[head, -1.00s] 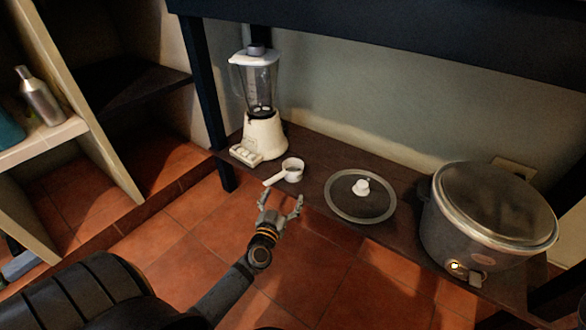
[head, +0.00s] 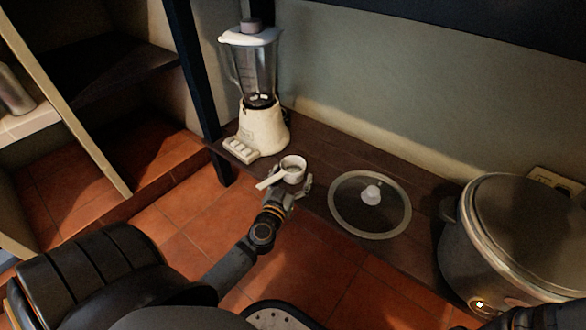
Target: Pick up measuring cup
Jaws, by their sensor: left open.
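A small white measuring cup (head: 293,168) with a handle (head: 269,182) pointing to the lower left stands on the dark wooden shelf (head: 330,152), near its front edge. My left gripper (head: 290,184) is open at the front side of the cup. One finger shows just right of the cup; the other is partly hidden by the handle. I cannot tell whether the fingers touch the cup. My right gripper does not show clearly.
A blender (head: 262,100) stands behind the cup to the left. A glass lid (head: 345,207) with a white knob lies to the right. A large cooker (head: 470,255) stands further right. A dark post (head: 193,80) rises at the shelf's left end.

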